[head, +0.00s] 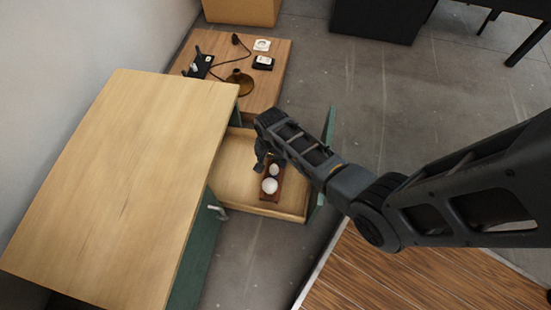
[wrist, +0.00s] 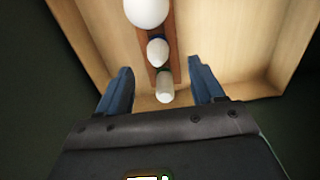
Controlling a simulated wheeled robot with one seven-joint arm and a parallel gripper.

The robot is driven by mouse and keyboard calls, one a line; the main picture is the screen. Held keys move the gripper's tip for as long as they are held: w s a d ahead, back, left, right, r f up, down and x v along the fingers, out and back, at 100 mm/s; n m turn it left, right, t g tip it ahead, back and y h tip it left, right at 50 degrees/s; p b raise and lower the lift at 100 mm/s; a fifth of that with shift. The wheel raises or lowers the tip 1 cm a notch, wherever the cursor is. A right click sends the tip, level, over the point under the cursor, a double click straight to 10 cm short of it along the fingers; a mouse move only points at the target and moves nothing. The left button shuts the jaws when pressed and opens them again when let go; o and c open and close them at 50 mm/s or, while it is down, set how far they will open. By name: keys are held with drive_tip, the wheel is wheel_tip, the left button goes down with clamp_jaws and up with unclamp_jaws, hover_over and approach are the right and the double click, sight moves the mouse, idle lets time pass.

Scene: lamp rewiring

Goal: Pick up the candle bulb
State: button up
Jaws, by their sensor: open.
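Three white bulbs stand in a row in a narrow reddish-brown wooden holder (head: 267,196) inside the open drawer. In the wrist view, the narrow, elongated bulb (wrist: 165,88) at the near end looks like the candle bulb. An egg-shaped bulb (wrist: 157,50) is in the middle and a large globe bulb (wrist: 147,10) is at the far end. My gripper (wrist: 160,72) is open and empty above the drawer, its two blue fingers on either side of the narrow bulb in the picture. In the head view my gripper (head: 260,156) hides that bulb.
The pale wooden drawer (head: 232,187) has low walls around the holder and extends from a green cabinet with a wooden top (head: 125,170). A low wooden table (head: 262,97) behind carries a brass lamp part (head: 240,83), a cord and small parts. Open floor lies to the right.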

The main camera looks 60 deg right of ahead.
sight(274, 165)
drive_tip(key=f+b, duration=0.1)
drive_tip(key=f, duration=0.1)
drive_tip(key=f+b, duration=0.2)
drive_tip(key=f, duration=0.1)
drive_tip(key=f+b, duration=0.1)
drive_tip(key=f, duration=0.1)
drive_tip(key=shift+s+d+f+b, duration=0.1)
drive_tip(key=shift+d+f+b, duration=0.2)
drive_tip(key=shift+d, duration=0.1)
drive_tip(key=shift+r, duration=0.15)
drive_tip(key=shift+c, duration=0.5)
drive_tip(key=c, duration=1)
